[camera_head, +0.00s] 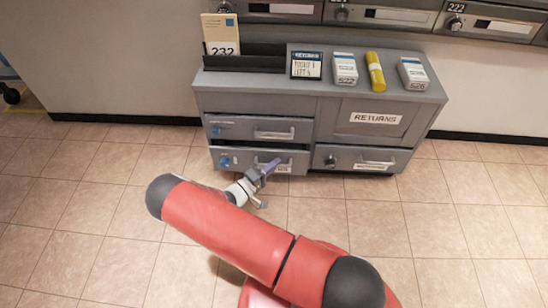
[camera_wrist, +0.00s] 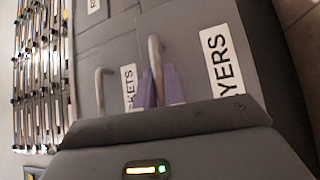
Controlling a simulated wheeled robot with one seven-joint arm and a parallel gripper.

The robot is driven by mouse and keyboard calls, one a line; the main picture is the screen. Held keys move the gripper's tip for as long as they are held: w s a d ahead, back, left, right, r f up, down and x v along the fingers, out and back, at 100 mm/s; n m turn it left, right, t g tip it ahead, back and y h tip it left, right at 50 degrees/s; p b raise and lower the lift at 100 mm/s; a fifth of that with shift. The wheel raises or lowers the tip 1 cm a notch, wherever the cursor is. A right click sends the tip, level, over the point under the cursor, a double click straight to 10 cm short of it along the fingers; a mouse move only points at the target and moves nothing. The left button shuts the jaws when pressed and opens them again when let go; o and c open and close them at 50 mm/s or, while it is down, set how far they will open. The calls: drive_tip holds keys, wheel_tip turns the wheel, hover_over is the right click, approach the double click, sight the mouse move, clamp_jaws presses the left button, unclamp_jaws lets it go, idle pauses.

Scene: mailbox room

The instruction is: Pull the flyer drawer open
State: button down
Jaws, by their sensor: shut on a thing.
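The flyer drawer (camera_head: 240,160) is the lower left drawer of the grey cabinet (camera_head: 330,95). A dark gap shows along its top edge, so it looks slightly out from the cabinet. In the wrist view its front carries a white label (camera_wrist: 221,60) on which "YERS" is readable. Its bar handle (camera_wrist: 155,58) is between the purple fingers of my gripper (camera_wrist: 158,88). In the head view my gripper (camera_head: 267,168) is at the drawer's front and shut on the handle, hiding part of it and of the label.
A closed upper drawer (camera_head: 245,128) sits above, its handle (camera_wrist: 100,90) beside mine in the wrist view. The returns door (camera_head: 375,118) and another drawer (camera_head: 345,160) are at right. Boxes and a yellow roll (camera_head: 375,72) stand on top. The tiled floor (camera_head: 440,230) in front is clear.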

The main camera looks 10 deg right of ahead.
drive_tip(key=s+a+p, duration=0.1)
drive_tip(key=s+a, duration=0.1)
drive_tip(key=s, duration=0.6)
drive_tip(key=s+a+p, duration=0.1)
drive_tip(key=s+a, duration=0.2)
drive_tip(key=s, duration=0.5)
drive_tip(key=shift+s+a, duration=0.15)
drive_tip(key=shift+s, duration=0.15)
drive_tip(key=c, duration=1.8)
unclamp_jaws()
drive_tip(key=shift+o, duration=0.2)
drive_tip(key=shift+a, duration=0.15)
drive_tip(key=v, duration=0.7)
drive_tip(key=shift+a, duration=0.25)
drive_tip(key=shift+s+f, duration=0.1)
